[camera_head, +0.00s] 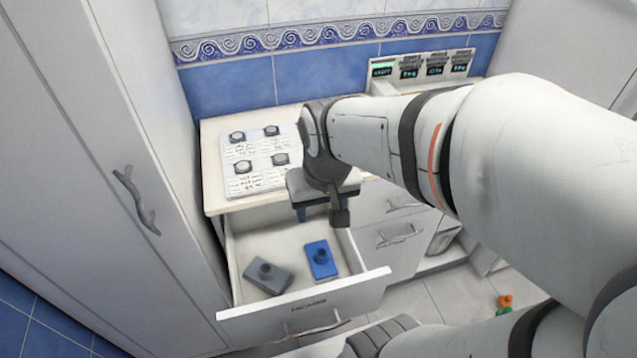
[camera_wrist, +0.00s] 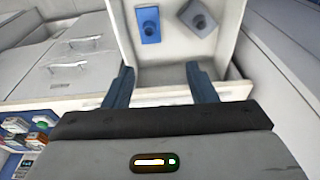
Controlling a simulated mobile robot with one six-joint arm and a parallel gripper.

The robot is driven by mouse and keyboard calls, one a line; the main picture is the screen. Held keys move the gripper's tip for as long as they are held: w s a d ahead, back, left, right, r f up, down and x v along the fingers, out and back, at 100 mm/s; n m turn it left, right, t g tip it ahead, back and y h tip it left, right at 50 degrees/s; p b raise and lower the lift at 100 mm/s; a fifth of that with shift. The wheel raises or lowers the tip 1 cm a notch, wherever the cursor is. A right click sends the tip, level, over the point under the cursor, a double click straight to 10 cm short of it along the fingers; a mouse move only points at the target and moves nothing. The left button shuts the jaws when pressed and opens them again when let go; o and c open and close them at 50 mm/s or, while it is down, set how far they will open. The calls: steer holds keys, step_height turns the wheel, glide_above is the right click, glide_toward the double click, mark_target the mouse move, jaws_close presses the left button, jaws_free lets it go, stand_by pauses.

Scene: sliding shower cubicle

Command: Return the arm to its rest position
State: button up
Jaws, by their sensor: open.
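My arm (camera_head: 385,135) reaches in from the right in the head view. My gripper (camera_head: 325,212) hangs above the back right part of an open drawer, near the counter's front edge. In the wrist view, my gripper (camera_wrist: 160,88) has its two dark blue fingers spread apart, with nothing between them. In the drawer (camera_head: 305,300) lie a grey block with a round knob (camera_head: 267,276) and a blue block with a round knob (camera_head: 321,260). Both blocks are apart from the fingers.
A panel with several grey knobs (camera_head: 255,160) lies on the counter (camera_head: 215,197). Small lit displays (camera_head: 420,69) stand at the back. A tall cabinet with a handle (camera_head: 137,200) closes off the left. A small orange and green object (camera_head: 505,302) is on the floor at right.

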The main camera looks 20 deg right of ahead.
steer(key=s+r, duration=0.1)
steer(key=s+d, duration=0.1)
steer(key=shift+s+r, duration=0.4)
stand_by(1.0)
